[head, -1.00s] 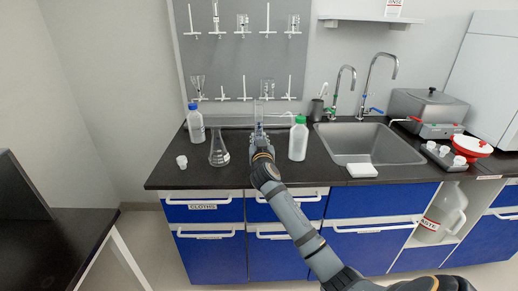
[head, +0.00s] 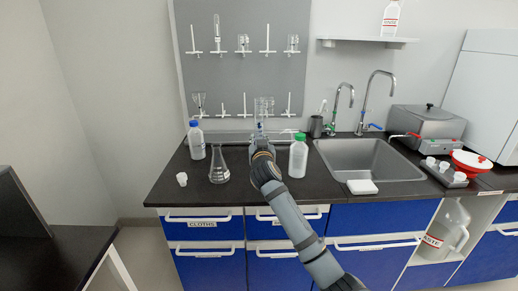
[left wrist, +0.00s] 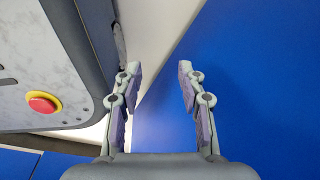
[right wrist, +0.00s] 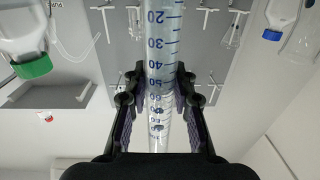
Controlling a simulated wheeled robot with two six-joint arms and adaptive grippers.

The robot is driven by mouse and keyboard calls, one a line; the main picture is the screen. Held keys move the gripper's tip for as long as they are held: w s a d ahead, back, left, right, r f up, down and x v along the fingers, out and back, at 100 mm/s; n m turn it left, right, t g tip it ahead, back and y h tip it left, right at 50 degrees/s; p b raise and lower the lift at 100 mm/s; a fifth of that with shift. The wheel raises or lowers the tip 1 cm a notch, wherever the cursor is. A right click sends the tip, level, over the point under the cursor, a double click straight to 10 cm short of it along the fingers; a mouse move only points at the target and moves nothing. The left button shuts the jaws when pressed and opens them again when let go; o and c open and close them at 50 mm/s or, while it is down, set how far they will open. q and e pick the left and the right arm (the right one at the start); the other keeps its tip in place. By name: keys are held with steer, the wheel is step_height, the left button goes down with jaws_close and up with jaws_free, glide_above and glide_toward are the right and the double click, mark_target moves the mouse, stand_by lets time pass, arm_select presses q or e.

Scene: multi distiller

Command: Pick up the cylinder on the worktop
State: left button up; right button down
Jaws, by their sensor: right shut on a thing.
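A clear graduated cylinder (head: 262,106) stands upright at the back of the worktop area, in front of the grey pegboard, partly hidden by my right arm. My right gripper (head: 260,138) is shut around it. In the right wrist view the cylinder (right wrist: 163,40), with blue scale marks, runs between the two dark fingers (right wrist: 165,88), which press on its sides. Its base is hidden. My left gripper (left wrist: 160,75) is open and empty, in front of a blue surface, and is outside the head view.
On the worktop (head: 210,188) stand a blue-capped bottle (head: 196,142) and a conical flask (head: 219,168) to the left, and a green-capped bottle (head: 298,158) close on the right. A small white cup (head: 182,179) is at far left. The sink (head: 370,160) lies further right.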

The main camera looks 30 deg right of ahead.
mark_target(260, 132)
steer(key=shift+r, duration=1.85)
